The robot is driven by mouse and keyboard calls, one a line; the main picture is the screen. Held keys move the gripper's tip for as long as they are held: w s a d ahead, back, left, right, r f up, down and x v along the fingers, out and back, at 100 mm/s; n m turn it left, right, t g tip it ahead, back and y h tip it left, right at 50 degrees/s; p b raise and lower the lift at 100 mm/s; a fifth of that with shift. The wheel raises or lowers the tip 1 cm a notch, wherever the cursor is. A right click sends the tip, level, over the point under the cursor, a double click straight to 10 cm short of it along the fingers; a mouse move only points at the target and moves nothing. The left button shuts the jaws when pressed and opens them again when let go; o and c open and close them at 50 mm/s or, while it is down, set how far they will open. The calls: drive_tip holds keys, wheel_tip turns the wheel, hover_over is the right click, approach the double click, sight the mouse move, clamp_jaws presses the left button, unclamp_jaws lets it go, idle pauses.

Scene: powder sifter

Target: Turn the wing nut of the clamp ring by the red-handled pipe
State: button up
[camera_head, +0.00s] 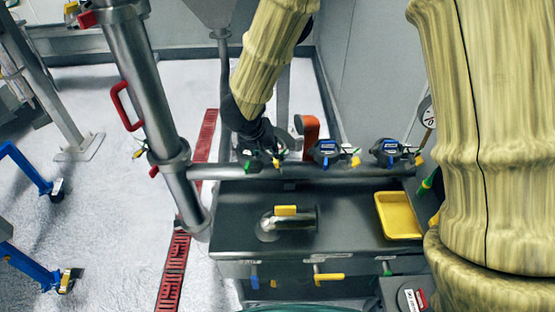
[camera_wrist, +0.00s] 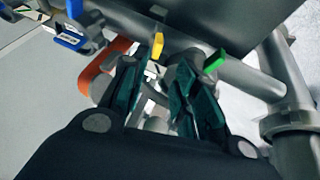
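The steel pipe (camera_head: 138,75) with a red handle (camera_head: 122,105) stands tilted at the left in the head view. A clamp ring (camera_head: 170,157) sits around its lower part, where a horizontal pipe (camera_head: 300,171) joins. My gripper (camera_head: 262,158) is at that horizontal pipe, right of the red-handled pipe. In the wrist view its two dark green fingers (camera_wrist: 163,80) are apart, with a small metal fitting (camera_wrist: 155,122) between them. A green tab (camera_wrist: 214,62) and a yellow tab (camera_wrist: 157,46) show near the fingertips. I cannot make out the wing nut clearly, nor whether the fingers touch it.
An orange-red handle (camera_head: 308,135) stands close to my gripper. Two blue-marked valves (camera_head: 327,150) (camera_head: 388,150) sit further right on the pipe. A dark bench (camera_head: 345,222) below carries a yellow tray (camera_head: 399,216) and a yellow-topped metal fitting (camera_head: 288,220).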

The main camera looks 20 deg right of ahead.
sight(275, 163)
drive_tip(key=shift+g+h, duration=0.4)
drive_tip(key=shift+h, duration=0.2)
drive_tip(key=p+x, duration=0.1)
drive_tip(key=x, duration=0.2)
drive_tip(key=s+x, duration=0.1)
drive_tip(key=x, duration=0.2)
drive_tip(key=p+x, duration=0.1)
drive_tip(key=x, duration=0.3)
drive_tip(key=shift+s+a+f+p, duration=0.25)
drive_tip(key=shift+s+f+p, duration=0.1)
drive_tip(key=shift+f, duration=0.1)
clamp_jaws()
